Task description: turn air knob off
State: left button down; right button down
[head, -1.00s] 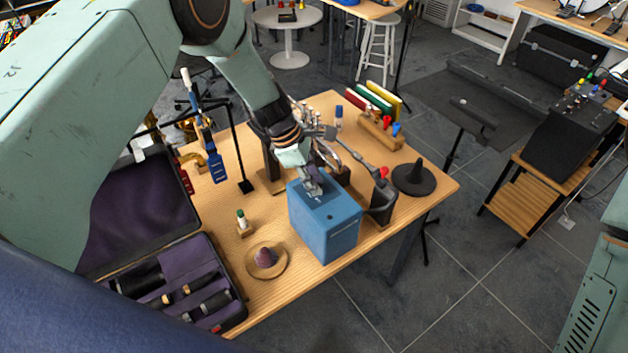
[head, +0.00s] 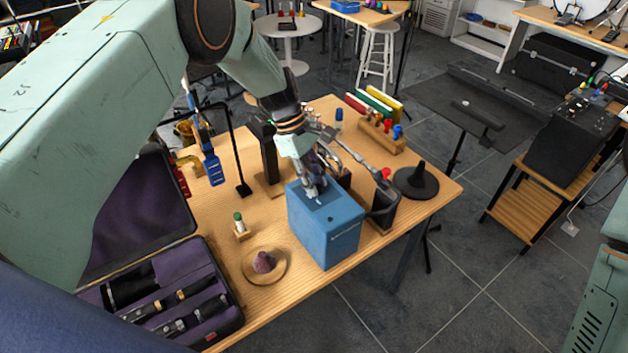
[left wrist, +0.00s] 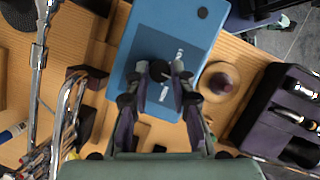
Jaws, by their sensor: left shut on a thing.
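The air knob (left wrist: 160,69) is a dark round knob on the top face of a blue box (head: 325,230). In the left wrist view the blue box (left wrist: 188,30) shows white labels on a darker panel around the knob. My left gripper (head: 316,193) reaches down onto the box top and is shut on the knob. In the left wrist view its fingers (left wrist: 160,78) sit on both sides of the knob and partly hide it. In the head view the gripper hides the knob. My right gripper is not in view.
A wooden dish with a purple cone (head: 264,263) and an open purple-lined case (head: 230,322) lie left of the box. Metal-framed items crowd behind the box.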

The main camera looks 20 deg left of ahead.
pick_arm(q)
jog(key=shift+s+f, duration=0.2)
jog(key=c, duration=1.1)
grip_release()
jog(key=shift+w, duration=0.15)
jog(key=shift+c, duration=0.2)
jog(key=shift+r, duration=0.1)
jog(key=shift+r, duration=0.2)
jog(key=v, duration=1.1)
jog(key=shift+a+r, duration=0.25)
jog(key=shift+a, duration=0.05)
